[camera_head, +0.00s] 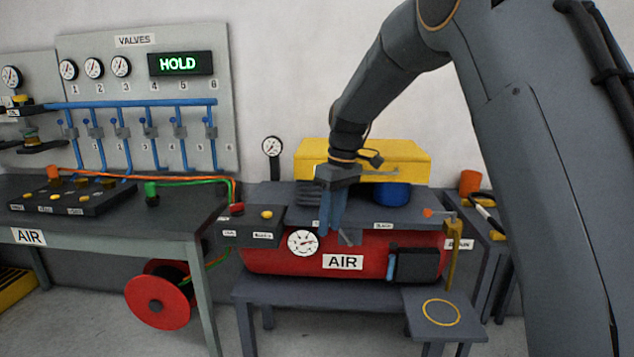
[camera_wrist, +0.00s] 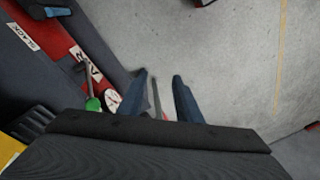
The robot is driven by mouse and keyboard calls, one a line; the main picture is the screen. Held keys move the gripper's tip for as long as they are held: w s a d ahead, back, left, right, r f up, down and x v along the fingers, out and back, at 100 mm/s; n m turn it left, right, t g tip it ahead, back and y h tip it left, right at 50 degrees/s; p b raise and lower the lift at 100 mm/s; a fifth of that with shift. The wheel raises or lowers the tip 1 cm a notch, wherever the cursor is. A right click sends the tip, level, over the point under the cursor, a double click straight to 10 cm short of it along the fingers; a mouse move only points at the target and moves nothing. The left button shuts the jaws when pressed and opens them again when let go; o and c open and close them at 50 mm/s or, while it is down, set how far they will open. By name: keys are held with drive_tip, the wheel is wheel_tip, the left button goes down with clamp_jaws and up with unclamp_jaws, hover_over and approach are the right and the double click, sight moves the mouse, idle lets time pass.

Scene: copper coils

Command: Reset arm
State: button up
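My gripper (camera_head: 331,230) points down in front of the red air tank (camera_head: 375,262), close to the tank's round gauge (camera_head: 302,242). In the wrist view the two blue-grey fingers of my gripper (camera_wrist: 159,78) stand apart, with grey floor beyond their tips. A thin greyish-pink strip shows between them; I cannot tell what it is or whether it is near the fingers. My arm bends over from the right.
A yellow box (camera_head: 365,155) and a blue round part (camera_head: 391,194) sit behind my gripper. On the left are a bench (camera_head: 110,235) with hoses, a valve panel (camera_head: 140,75) whose display (camera_head: 180,63) reads HOLD, and a red reel (camera_head: 160,301). A small stand (camera_head: 440,312) is front right.

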drive_tip(key=s+d+f+m, duration=0.3)
drive_tip(key=s+d, duration=0.2)
drive_tip(key=s, duration=0.5)
drive_tip(key=s+d+f+m+h, duration=0.1)
drive_tip(key=s+d, duration=0.4)
drive_tip(key=s, duration=0.5)
drive_tip(key=s+d+f+m, duration=0.4)
drive_tip(key=s+d+m, duration=0.2)
drive_tip(key=s, duration=0.5)
drive_tip(key=shift+f+t+h, duration=0.3)
drive_tip(key=shift+f+h, duration=0.05)
drive_tip(key=shift+h, duration=0.05)
drive_tip(key=shift+s, duration=0.1)
